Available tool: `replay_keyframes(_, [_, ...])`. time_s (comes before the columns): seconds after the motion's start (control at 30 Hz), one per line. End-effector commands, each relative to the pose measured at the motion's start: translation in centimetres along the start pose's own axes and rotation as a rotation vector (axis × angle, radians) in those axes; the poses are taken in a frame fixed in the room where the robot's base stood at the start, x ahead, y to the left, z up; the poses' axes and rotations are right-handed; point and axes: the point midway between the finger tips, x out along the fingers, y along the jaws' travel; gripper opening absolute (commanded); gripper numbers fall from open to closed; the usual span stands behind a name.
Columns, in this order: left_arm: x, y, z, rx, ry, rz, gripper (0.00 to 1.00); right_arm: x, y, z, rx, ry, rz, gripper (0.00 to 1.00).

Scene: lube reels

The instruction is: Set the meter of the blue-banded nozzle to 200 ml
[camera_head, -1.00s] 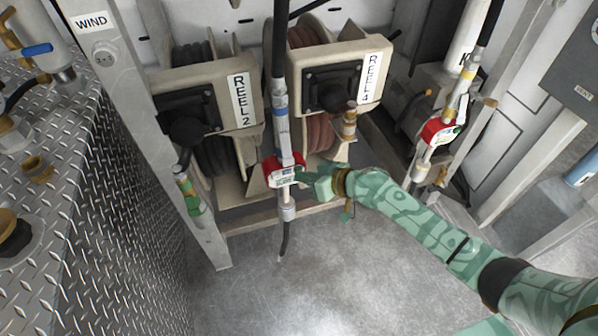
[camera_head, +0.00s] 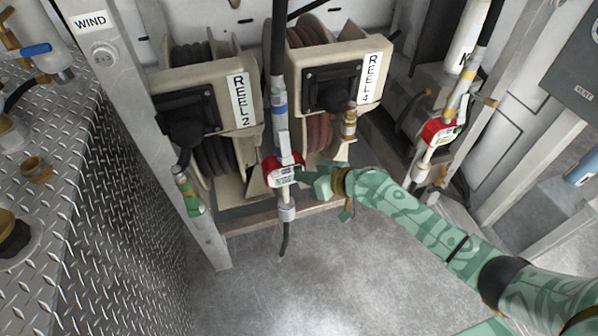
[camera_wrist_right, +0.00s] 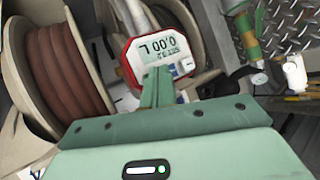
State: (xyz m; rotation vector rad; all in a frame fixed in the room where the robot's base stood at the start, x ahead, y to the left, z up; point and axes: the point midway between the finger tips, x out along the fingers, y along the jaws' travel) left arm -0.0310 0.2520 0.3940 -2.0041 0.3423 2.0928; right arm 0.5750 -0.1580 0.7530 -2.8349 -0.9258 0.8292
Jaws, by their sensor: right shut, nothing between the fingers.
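The blue-banded nozzle hangs upright in the middle of the head view, with its blue band (camera_head: 280,110) above a red meter (camera_head: 270,166). In the right wrist view the red-rimmed meter (camera_wrist_right: 178,24) shows upside down. Its display (camera_wrist_right: 160,46) reads 0.00 L, with a smaller line that I cannot read surely. My right gripper (camera_head: 303,178) is at the meter's right side, shut and empty. In the wrist view its fingertips (camera_wrist_right: 158,76) overlap the meter's near edge, by the buttons. I cannot tell whether they touch. My left gripper is out of view.
Reel 2 (camera_head: 205,80) and Reel 4 (camera_head: 325,58) stand behind the nozzle. A yellow-banded nozzle with a red meter (camera_head: 436,131) hangs at right, a green-banded nozzle (camera_head: 193,205) at left. A tread-plate panel (camera_head: 120,200) stands left. The floor (camera_head: 270,290) in front is clear.

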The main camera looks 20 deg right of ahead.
Motion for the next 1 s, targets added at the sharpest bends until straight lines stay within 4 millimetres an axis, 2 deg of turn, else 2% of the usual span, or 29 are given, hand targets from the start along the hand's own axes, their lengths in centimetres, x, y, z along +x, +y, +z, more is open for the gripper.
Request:
replay_keyframes(0.3, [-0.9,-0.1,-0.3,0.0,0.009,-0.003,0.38,-1.3,-0.9,0.8,-0.002,0.0,0.001,0.0])
replay_keyframes(0.7, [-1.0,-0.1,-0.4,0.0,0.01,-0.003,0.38,-1.6,-1.1,1.1,-0.001,0.0,0.0,0.0])
replay_keyframes(1.0, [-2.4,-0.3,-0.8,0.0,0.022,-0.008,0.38,-3.6,-2.5,2.3,-0.001,-0.001,0.0,0.0])
